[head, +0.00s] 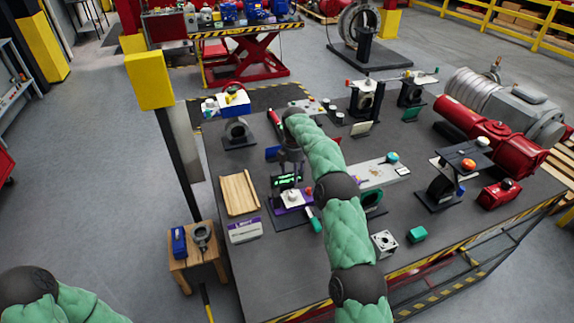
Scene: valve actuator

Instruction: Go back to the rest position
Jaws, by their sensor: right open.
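My right arm, in a green quilted sleeve, reaches from the bottom edge over the dark table (300,255). My right gripper (288,172) points down above a small device with a green-lit display (286,181). It is open; its fingers are small and dark here, and I cannot tell whether they touch anything. Just below it is a purple and white unit with a round knob (292,196). Only a green-sleeved part of my left arm shows at the bottom left corner; its gripper is out of view.
A wooden tray (239,194) and a white-purple box (245,230) lie left of the gripper. A yellow-topped post (150,80) and a wooden stool (198,262) stand beside the table. Valve stands (440,185) and a large red actuator (490,135) are at right. The table's front left is clear.

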